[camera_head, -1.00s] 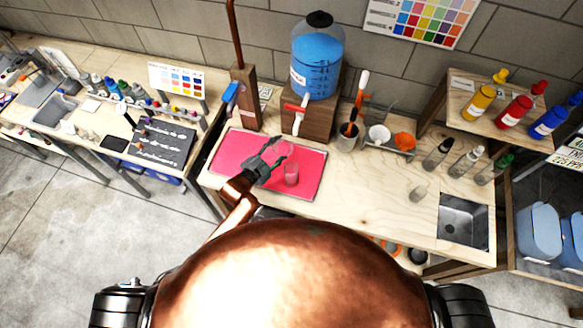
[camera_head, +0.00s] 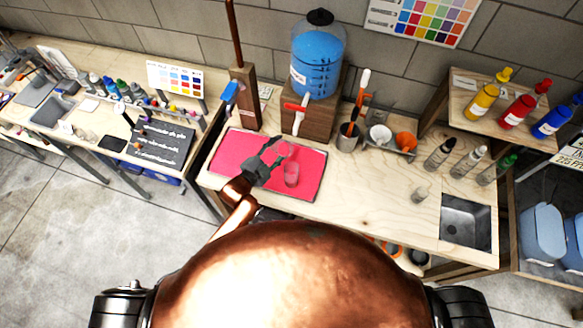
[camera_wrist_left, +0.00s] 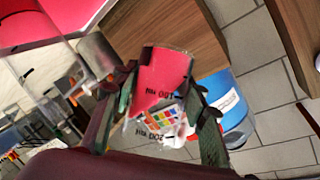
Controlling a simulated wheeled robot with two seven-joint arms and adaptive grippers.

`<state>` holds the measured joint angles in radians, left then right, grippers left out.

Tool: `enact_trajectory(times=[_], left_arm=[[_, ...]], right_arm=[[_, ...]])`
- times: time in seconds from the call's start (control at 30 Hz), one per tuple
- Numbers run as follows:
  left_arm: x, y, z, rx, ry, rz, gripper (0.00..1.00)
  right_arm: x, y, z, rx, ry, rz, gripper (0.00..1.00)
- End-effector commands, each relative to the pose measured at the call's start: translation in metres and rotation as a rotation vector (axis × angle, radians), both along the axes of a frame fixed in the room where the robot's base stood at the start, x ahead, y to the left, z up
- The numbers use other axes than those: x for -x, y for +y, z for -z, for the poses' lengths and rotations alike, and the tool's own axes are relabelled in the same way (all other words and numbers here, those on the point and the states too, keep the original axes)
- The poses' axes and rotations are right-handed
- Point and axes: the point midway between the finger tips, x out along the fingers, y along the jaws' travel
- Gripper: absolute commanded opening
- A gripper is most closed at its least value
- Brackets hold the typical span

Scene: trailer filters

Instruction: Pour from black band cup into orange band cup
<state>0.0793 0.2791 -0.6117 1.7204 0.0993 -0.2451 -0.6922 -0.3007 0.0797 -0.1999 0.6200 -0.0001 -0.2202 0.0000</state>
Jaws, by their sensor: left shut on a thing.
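My left gripper (camera_head: 273,158) is over the pink tray (camera_head: 238,150), shut on a clear cup (camera_head: 285,150). In the left wrist view this cup (camera_wrist_left: 160,95) sits between the two fingers, tilted, with black volume print on its wall. Another clear cup (camera_head: 291,174) stands upright on the tray, just below the held cup in the head view. The colour of the band on either cup cannot be made out. I cannot tell whether liquid is running between them. My right gripper is not in view.
A blue water jug (camera_head: 317,60) stands on a wooden block (camera_head: 309,118) behind the tray. A holder with brushes (camera_head: 348,137), small bowls (camera_head: 380,134) and several bottles (camera_head: 438,154) stand to the right. A small glass (camera_head: 419,195) is near the sink (camera_head: 465,222).

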Motion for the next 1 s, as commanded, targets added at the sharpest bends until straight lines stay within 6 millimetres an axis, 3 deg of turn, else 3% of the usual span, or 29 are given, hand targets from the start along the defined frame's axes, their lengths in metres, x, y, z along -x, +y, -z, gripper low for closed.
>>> enact_trajectory(times=[1.0], left_arm=[[-0.001, 0.0, 0.001, -0.031, -0.055, 0.001, 0.09]], right_arm=[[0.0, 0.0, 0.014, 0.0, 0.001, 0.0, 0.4]])
